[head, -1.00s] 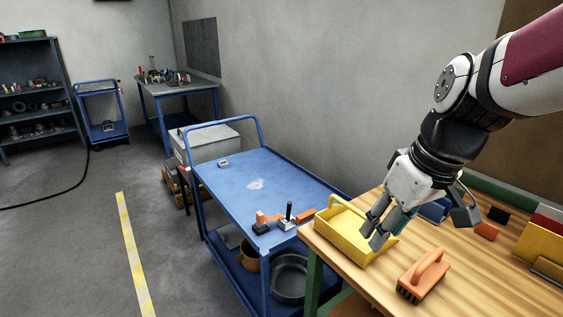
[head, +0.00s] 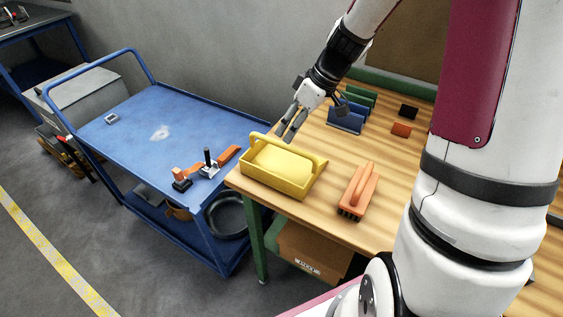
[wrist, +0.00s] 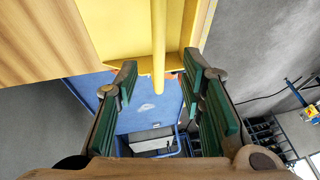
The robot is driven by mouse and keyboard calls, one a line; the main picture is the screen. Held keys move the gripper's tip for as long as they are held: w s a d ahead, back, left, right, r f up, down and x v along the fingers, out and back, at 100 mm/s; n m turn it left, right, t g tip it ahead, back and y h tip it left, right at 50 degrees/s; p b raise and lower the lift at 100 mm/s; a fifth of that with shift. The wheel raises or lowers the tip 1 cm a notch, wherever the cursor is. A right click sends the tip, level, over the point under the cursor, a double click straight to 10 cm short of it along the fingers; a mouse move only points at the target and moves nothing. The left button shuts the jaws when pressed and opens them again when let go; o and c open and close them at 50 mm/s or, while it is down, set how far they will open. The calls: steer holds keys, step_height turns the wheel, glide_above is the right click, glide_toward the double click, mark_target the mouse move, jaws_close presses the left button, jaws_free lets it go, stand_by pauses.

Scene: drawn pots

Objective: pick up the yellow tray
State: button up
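The yellow tray (head: 275,184) sits upright on the wooden workbench near its left edge, with a raised handle bar along its top. My gripper (head: 288,132) is just beyond the tray's far side in the head view, fingers pointing down towards the bench. In the wrist view the tray (wrist: 122,30) fills the top, and its handle bar runs down between the two spread fingers of my gripper (wrist: 160,68). The fingers are apart with nothing clamped. I cannot tell whether a fingertip touches the tray.
An orange brush (head: 359,190) lies just right of the tray. Blue and green holders (head: 347,115), a black block (head: 408,111) and an orange block (head: 401,130) are farther back. A blue cart (head: 150,130) with clamps (head: 209,168) stands left of the workbench (head: 330,226).

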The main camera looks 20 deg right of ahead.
mark_target(280, 144)
steer(key=shift+p+x, duration=0.4)
steer(key=shift+x, duration=3.2)
jaws_close()
